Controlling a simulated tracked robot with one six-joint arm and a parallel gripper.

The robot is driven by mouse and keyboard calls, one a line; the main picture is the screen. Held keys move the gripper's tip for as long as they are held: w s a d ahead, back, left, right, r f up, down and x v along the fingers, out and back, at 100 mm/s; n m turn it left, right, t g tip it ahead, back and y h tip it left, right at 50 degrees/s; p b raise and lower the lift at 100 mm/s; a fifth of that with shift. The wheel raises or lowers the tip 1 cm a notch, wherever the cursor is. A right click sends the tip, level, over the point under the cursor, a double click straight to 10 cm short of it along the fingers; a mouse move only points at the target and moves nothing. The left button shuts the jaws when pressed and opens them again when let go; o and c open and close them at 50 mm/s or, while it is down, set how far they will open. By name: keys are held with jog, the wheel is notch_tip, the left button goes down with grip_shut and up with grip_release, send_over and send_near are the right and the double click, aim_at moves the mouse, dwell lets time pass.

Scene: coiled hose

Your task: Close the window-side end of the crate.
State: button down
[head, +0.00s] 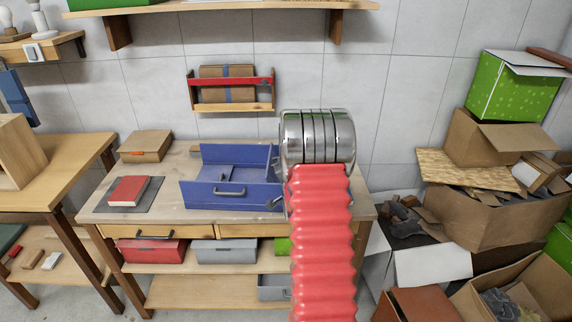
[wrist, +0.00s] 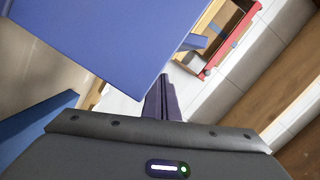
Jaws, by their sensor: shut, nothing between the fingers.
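The blue crate (head: 235,197) stands on the workbench, its handled long side facing me. Inside it a blue panel or divider (head: 215,172) shows, too unclear to tell apart. Its right end lies beside my arm and is partly hidden; whether that end is open or shut I cannot tell. No window is in view. In the wrist view a large blue panel (wrist: 110,40) fills the upper left, and another blue piece (wrist: 40,132) is at the lower left. My gripper (wrist: 162,82) is shut and empty, its fingertips near the large panel's lower right edge; contact is unclear. My arm hides it in the head view.
A red book (head: 129,190) on a dark mat and a cardboard box (head: 145,146) lie left of the crate. A wall rack with a red bar (head: 231,82) hangs behind; it also shows in the wrist view (wrist: 243,22). Cardboard boxes (head: 480,215) crowd the right.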

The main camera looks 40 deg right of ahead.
jog(key=shift+s+d+r, duration=0.1)
jog(key=shift+s+d, duration=0.05)
jog(key=s+a+r, duration=0.3)
jog(key=s+a, duration=0.1)
jog(key=s, duration=0.6)
dwell(0.4)
jog(key=c, duration=2.5)
grip_release()
jog(key=shift+s+r, duration=0.1)
